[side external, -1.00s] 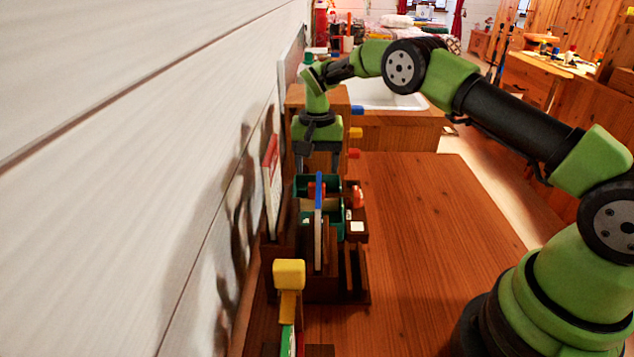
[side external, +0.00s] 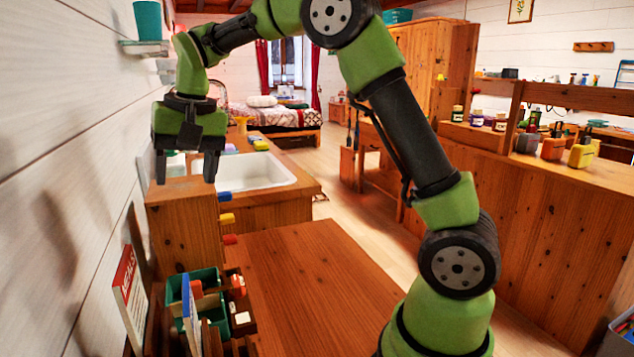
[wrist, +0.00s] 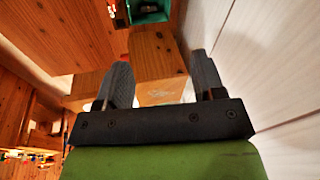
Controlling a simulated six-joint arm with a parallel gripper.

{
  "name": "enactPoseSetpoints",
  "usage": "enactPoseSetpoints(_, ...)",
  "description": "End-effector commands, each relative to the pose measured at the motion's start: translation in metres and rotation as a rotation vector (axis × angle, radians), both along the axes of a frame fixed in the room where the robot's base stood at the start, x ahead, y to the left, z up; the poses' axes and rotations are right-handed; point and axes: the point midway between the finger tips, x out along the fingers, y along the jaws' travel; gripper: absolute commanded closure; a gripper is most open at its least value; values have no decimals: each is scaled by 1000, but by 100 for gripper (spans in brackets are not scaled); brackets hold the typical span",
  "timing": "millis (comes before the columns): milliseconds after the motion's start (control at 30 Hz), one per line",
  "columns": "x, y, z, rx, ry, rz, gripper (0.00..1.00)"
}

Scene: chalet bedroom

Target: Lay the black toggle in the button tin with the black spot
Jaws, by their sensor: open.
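I cannot make out the black toggle or a button tin with a black spot in either view. My gripper (side external: 186,178) is open, pointing down, with nothing seen between its fingers. In the side view it appears in front of the wall, at the top of a wooden cabinet (side external: 185,235), above and behind the green bins (side external: 174,290). In the wrist view my gripper (wrist: 160,62) shows both fingers apart, with wooden surfaces beyond them. A green bin (wrist: 150,17) is at the top of that view, with a dark item inside that I cannot identify.
A book with a red cover edge (side external: 130,290) leans near the wall. Blue, yellow and red pegs (side external: 227,218) stick out beside the cabinet. A white sink (side external: 245,174) lies behind. The wooden tabletop (side external: 310,290) is clear. A shelf with a teal cup (side external: 148,20) is high on the wall.

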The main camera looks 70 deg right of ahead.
Motion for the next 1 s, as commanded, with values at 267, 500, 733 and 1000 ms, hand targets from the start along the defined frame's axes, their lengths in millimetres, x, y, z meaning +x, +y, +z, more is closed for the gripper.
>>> enactPoseSetpoints(267, -105, 23, 55, 16, -196, 117, 37)
enactPoseSetpoints(500, -191, 36, 48, 18, -350, 193, 37)
enactPoseSetpoints(733, -227, 40, 29, 17, -424, 224, 37)
enactPoseSetpoints(1000, -231, 40, 26, 17, -431, 228, 37)
